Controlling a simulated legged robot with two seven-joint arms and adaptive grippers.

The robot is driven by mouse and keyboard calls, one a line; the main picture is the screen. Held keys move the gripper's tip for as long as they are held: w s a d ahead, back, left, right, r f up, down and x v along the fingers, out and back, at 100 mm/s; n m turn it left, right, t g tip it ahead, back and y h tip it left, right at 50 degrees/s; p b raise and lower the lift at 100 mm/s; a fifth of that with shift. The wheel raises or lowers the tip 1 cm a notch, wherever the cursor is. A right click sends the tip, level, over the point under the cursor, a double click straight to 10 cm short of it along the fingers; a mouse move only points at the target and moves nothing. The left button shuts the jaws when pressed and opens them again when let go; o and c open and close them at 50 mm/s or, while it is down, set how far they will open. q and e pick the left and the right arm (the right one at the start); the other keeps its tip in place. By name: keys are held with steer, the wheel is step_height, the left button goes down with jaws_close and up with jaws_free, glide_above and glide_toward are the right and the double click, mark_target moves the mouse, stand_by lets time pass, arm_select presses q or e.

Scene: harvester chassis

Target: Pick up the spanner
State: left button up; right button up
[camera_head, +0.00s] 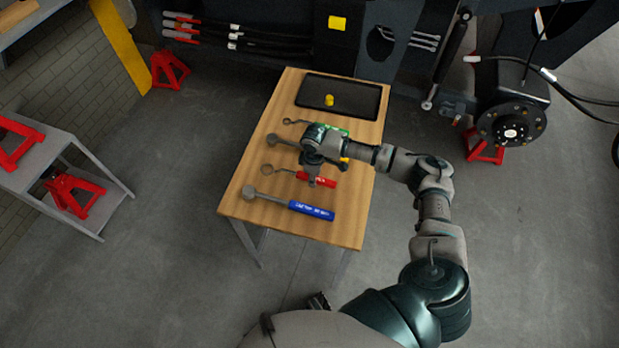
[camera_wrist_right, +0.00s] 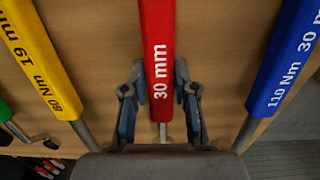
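Several spanners with coloured handles lie on the wooden table. The red-handled spanner (camera_head: 325,182), marked 30 mm, has its metal ring end to the left. In the wrist view its red handle (camera_wrist_right: 157,50) runs between the two fingers of my right gripper (camera_wrist_right: 159,72). The fingers are apart, with a visible gap on each side of the handle. In the head view my right gripper (camera_head: 312,182) is over this spanner and hides part of it. The blue-handled spanner (camera_head: 311,210) lies nearer the front edge. My left gripper is not visible.
The yellow-handled spanner (camera_wrist_right: 38,55) and blue handle (camera_wrist_right: 288,55) lie either side of the red one. A green-handled spanner is farther back. A black tray (camera_head: 360,105) holding a small yellow object (camera_head: 329,100) sits at the table's far end.

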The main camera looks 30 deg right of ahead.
steer(key=shift+d+f, duration=0.1)
steer(key=shift+d, duration=0.05)
jaws_close()
steer(key=shift+r, duration=0.2)
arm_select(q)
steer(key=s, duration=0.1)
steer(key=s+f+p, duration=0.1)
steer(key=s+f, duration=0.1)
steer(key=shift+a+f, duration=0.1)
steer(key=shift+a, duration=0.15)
arm_select(e)
step_height(320, 180, up, 10)
steer(key=shift+f, duration=0.1)
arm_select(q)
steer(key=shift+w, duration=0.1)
arm_select(e)
steer(key=shift+o, duration=1.4)
jaws_free()
jaws_close()
